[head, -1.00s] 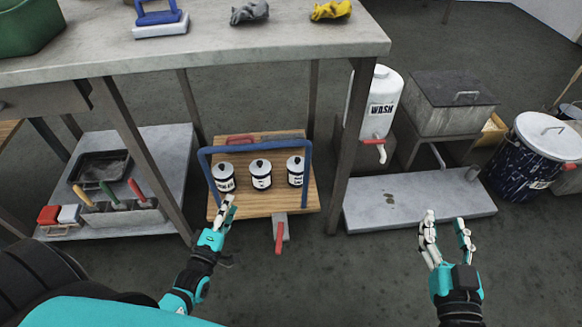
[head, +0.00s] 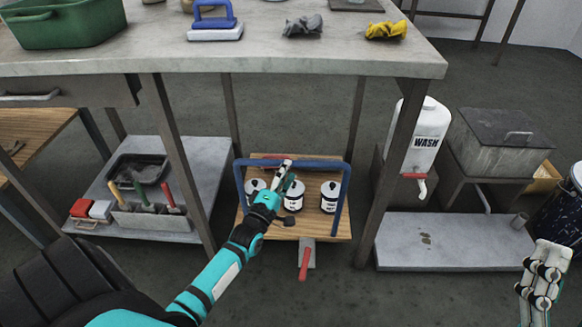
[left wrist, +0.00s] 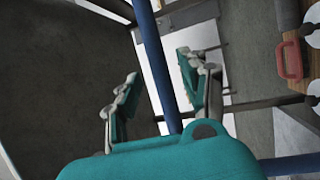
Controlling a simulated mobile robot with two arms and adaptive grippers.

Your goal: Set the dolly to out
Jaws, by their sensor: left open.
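The dolly is a wooden platform (head: 335,228) with a blue bar handle (head: 325,164) arching over it. It stands on the floor under the workbench. Several small white cans with black lids stand on it, one of them a labelled can (head: 330,195). A red lever (head: 303,264) sticks out at its front. My left gripper (head: 283,170) is open at the top of the blue handle. In the left wrist view, the blue bar (left wrist: 153,50) runs between the two spread fingers (left wrist: 160,95); contact is unclear. My right gripper (head: 541,272) is at the lower right, away from the dolly.
The workbench (head: 270,58) stands above, its legs beside the dolly. A low grey shelf (head: 205,165) with tools is to the left. A white WASH jug (head: 425,125) and a grey slab (head: 450,243) are to the right. Open floor lies in front.

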